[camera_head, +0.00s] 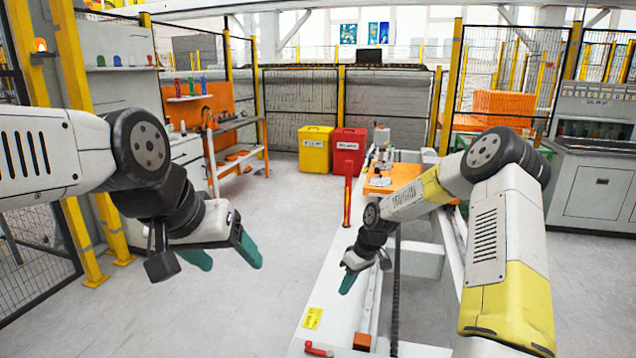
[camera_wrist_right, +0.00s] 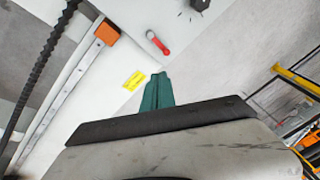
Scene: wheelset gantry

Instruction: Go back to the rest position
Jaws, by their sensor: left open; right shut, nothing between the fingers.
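My left gripper (camera_head: 228,258) hangs in the air at the left of the head view, over bare floor. Its two green fingers are apart with nothing between them. My right gripper (camera_head: 348,283) is over the long white gantry bed in the head view, with its green fingers together and empty. In the right wrist view the closed green fingers (camera_wrist_right: 157,92) point toward the white bed surface, near a yellow label. Neither gripper is seen touching anything.
The white gantry bed (camera_head: 310,335) carries a red-handled lever (camera_head: 318,350), an orange block (camera_head: 362,341) and a yellow label (camera_head: 313,318). Yellow (camera_head: 314,150) and red (camera_head: 347,155) bins stand behind. A workbench (camera_head: 236,152) is at the back left. The floor left of the bed is clear.

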